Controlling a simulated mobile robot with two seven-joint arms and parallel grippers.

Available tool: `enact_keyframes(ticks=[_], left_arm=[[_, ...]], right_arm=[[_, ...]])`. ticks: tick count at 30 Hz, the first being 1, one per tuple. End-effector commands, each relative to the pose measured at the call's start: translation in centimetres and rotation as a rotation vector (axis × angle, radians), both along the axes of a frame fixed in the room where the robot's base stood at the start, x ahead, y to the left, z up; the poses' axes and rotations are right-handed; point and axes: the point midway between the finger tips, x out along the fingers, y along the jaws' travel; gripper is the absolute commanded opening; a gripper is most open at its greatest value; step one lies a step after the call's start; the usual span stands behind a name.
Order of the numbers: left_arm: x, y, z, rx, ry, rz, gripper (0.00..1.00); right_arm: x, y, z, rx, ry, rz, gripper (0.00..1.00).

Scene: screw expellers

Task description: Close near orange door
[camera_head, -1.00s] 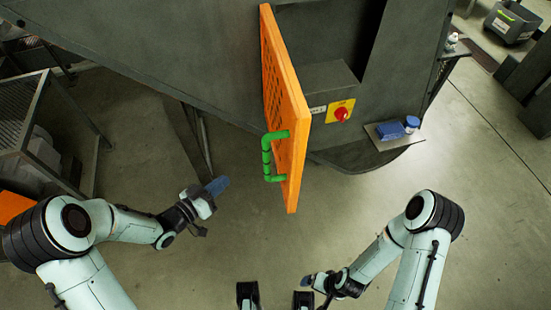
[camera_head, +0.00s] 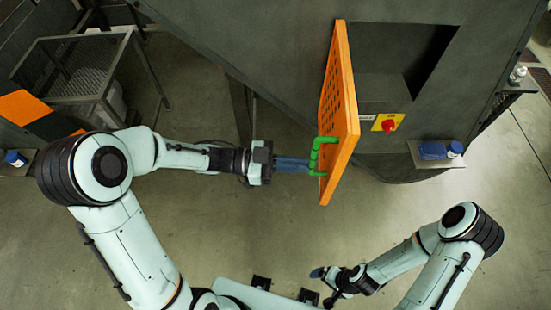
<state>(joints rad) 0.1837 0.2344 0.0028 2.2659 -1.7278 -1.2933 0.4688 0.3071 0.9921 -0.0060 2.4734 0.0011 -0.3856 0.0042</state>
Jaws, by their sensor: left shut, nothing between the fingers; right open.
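The near orange door (camera_head: 343,100) is a perforated panel standing open, swung out from the dark grey machine. A green handle (camera_head: 315,153) is fixed to its left face near the lower edge. My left gripper (camera_head: 306,166), with blue fingers, is shut and empty. Its tips are at the handle, close to the door's left face; I cannot tell whether they touch. My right gripper (camera_head: 318,272) is open and low in the view, well away from the door.
The dark machine (camera_head: 280,45) has an open recess (camera_head: 425,60) right of the door. A red knob on a yellow plate (camera_head: 388,124) sits below it. A small shelf holds a blue box (camera_head: 432,150) and a jar (camera_head: 455,149). A mesh-topped metal stand (camera_head: 75,70) is at left.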

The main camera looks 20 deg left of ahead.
Motion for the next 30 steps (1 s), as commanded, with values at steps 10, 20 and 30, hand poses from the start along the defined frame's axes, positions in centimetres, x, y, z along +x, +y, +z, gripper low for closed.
enact_keyframes(ticks=[10,20,30], left_arm=[[1.1,-5.0,0.1,0.0,-0.001,-0.002,0.0],[1.2,-5.5,0.0,0.001,0.0,0.001,0.0],[1.1,-7.0,-0.2,0.0,0.0,0.0,0.0]], right_arm=[[0.6,0.0,0.7,0.0,-0.008,0.0,0.96],[0.6,0.0,0.8,0.0,-0.008,0.0,0.96],[0.0,0.0,0.0,0.0,-0.001,0.0,0.96]])
